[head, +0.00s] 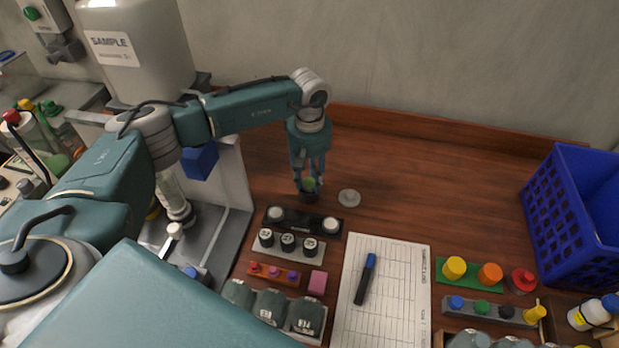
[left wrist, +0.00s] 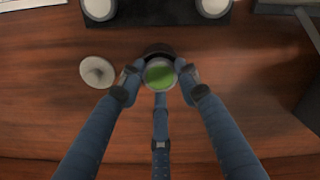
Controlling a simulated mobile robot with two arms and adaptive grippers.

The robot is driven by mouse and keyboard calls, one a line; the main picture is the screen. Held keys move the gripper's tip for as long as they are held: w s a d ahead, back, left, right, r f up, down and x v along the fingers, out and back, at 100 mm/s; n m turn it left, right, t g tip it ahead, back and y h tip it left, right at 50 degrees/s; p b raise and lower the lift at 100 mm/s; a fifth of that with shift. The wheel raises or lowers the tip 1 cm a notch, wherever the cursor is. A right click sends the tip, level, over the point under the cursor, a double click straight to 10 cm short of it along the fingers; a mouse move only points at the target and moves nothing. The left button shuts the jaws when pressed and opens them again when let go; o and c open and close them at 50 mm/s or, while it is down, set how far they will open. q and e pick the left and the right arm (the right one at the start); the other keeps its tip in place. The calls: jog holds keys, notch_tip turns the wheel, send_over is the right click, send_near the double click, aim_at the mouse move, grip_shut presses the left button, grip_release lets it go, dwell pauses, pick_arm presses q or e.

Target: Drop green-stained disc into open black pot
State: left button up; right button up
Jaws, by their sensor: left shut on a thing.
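My left gripper (head: 309,180) points down at the end of the teal arm, over the table beyond the black rack. Its fingers are shut on the green-stained disc (head: 310,184), which also shows between the fingertips in the left wrist view (left wrist: 160,76). The open black pot (head: 309,197) is right below the disc; its dark rim (left wrist: 158,50) shows just behind the disc in the left wrist view. I cannot tell whether the disc touches the rim. My right gripper is not in view.
A pale round lid (head: 349,198) lies right of the pot. A black rack (head: 303,221) with white-topped jars stands just in front. A written sheet (head: 385,300) with a marker lies nearer, and a blue crate (head: 572,215) stands far right. The table's back right is clear.

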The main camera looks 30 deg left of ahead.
pick_arm(q)
jog(key=o, duration=1.5)
jog(key=shift+c, duration=0.2)
jog(key=shift+r+p, duration=1.75)
jog(key=shift+r, duration=2.05)
